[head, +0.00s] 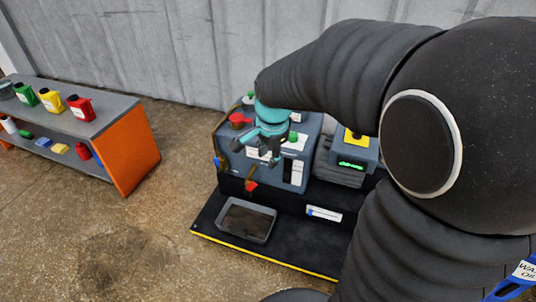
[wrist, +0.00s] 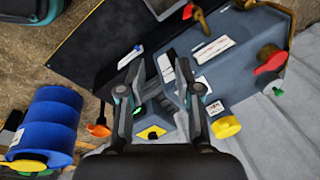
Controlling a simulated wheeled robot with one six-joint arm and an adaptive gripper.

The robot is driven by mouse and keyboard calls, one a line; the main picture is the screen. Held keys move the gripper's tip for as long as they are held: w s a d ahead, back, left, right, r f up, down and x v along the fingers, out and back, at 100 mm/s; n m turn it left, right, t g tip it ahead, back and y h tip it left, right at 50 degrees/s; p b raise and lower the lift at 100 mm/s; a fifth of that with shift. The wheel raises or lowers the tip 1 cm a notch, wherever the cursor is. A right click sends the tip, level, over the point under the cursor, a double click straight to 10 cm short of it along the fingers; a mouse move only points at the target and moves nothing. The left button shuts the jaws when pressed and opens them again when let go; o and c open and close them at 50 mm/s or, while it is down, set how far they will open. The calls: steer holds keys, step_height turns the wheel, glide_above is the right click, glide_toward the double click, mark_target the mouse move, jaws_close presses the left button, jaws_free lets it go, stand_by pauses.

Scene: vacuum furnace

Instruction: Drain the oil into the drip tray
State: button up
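The drip tray (head: 270,236) is a shallow grey tray with a dark inside, on the black base in front of the pump; whether it holds oil I cannot tell. Its rim shows at the top of the wrist view (wrist: 150,8). The blue-grey pump (head: 290,174) stands behind it. A brass drain pipe with a red handle (head: 251,186) sticks out low on the pump's front, above the tray; the red handle also shows in the wrist view (wrist: 187,11). My gripper (head: 258,157) is open and empty, above and in front of the pump, apart from the drain handle.
A red cap (head: 239,120) sits on the pump's left top. A unit with a green display (head: 352,164) stands right of it. An orange-ended bench (head: 136,152) with several bottles stands at left. A blue drum (wrist: 52,118) shows in the wrist view. Floor left of the base is clear.

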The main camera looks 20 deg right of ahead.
steer(key=shift+d+f, duration=0.1)
steer(key=shift+d, duration=0.1)
steer(key=c, duration=0.4)
steer(key=shift+m+g, duration=0.6)
steer(key=shift+m, duration=0.3)
steer(key=d+f+b, duration=0.1)
steer(key=d+f, duration=0.1)
steer(key=f, duration=0.1)
steer(key=d+f+b, duration=0.1)
steer(key=d+f, duration=0.2)
steer(key=shift+s+d+f, duration=0.15)
steer(key=shift+d+f, duration=0.1)
steer(key=shift+d, duration=0.05)
jaws_close()
steer(key=m+t+y+b, duration=0.45)
steer(key=m+y, duration=0.25)
steer(key=m, duration=0.3)
glide_toward(250, 189)
step_height(250, 189, down, 5)
steer(key=w+a, duration=0.1)
steer(key=w, duration=0.1)
steer(key=shift+w+a+f+g+b, duration=0.25)
steer(key=shift+w+a+g+b, duration=0.1)
steer(key=shift+w+b, duration=0.1)
